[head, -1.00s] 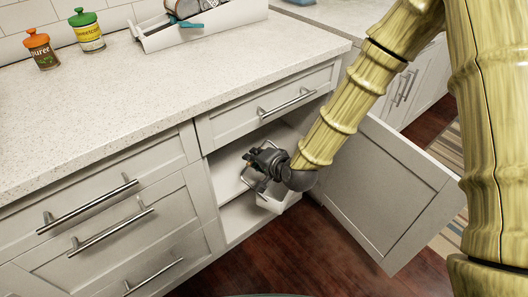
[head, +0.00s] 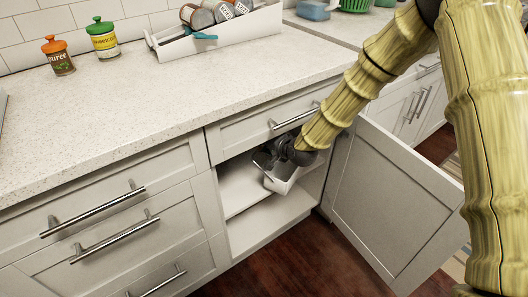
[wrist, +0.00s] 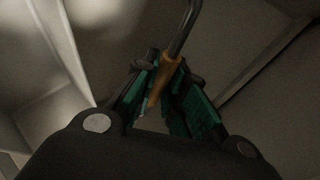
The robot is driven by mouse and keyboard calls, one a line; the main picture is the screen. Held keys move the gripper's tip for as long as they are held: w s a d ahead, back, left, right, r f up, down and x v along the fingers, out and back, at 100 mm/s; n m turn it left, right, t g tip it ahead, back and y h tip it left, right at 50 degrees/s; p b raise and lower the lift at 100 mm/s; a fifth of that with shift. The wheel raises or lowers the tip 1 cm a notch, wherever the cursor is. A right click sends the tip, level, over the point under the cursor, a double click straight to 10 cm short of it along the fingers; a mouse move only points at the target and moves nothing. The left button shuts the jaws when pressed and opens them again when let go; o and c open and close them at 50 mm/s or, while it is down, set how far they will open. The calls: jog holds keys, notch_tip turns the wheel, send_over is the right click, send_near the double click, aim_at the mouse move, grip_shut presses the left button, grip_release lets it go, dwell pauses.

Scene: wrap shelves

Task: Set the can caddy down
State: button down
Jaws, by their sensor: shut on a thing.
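The can caddy (head: 284,178) is a small white box, partly inside the open cabinet below the drawer. My gripper (head: 265,160) is above it in the cabinet opening, largely hidden by my arm and shadow. In the wrist view my gripper (wrist: 166,100) is shut on the caddy's handle (wrist: 164,80), an orange grip on a grey metal rod. The caddy looks tilted, close to the cabinet's middle shelf (head: 238,188). I cannot tell whether it touches that shelf. Its inside is mostly hidden.
The cabinet door (head: 390,190) stands open on the right, and a closed drawer (head: 265,130) is just above. The cabinet floor (head: 265,222) looks clear. On the counter stand an orange-lidded jar (head: 58,55), a green-lidded jar (head: 103,38) and a white tray (head: 220,40) with cans.

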notch_tip(320, 180, down, 3)
jog(key=shift+b, duration=0.3)
jog(key=c, duration=1.5)
grip_release()
jog(key=shift+f, duration=0.1)
jog(key=p+v, duration=0.2)
jog(key=v, duration=1)
